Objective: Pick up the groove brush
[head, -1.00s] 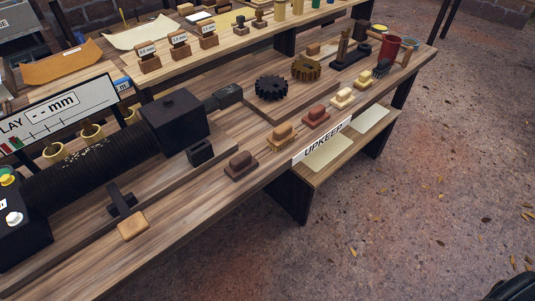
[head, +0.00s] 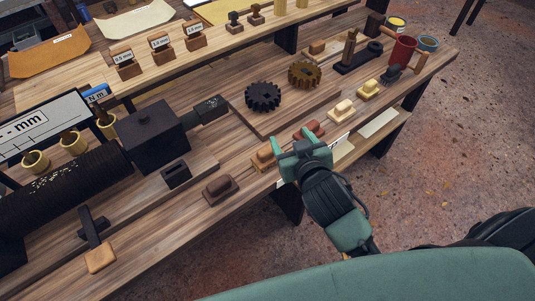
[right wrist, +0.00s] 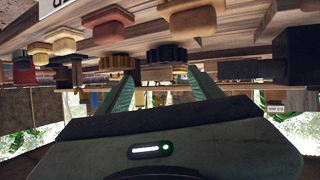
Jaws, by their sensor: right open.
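Several small brush-like blocks stand in a row along the front edge of the bench. They are a dark red-brown block (head: 220,189), an orange-tan block (head: 264,157), a reddish block (head: 314,128), two cream blocks (head: 342,110) (head: 369,90) and a dark grey bristly piece (head: 391,73). I cannot tell which is the groove brush. My right gripper (head: 297,144) is open and empty, over the front edge by the orange-tan and reddish blocks, partly covering them. In the right wrist view, the tan block (right wrist: 191,20) and reddish block (right wrist: 108,24) show upside down above the open fingers. My left gripper is not in view.
A dark gear (head: 263,97) and a brown gear (head: 304,75) lie behind the row. A black roller machine (head: 157,132) stands at the left. A red cup (head: 403,50) stands at the far right end. Free floor lies in front of the bench.

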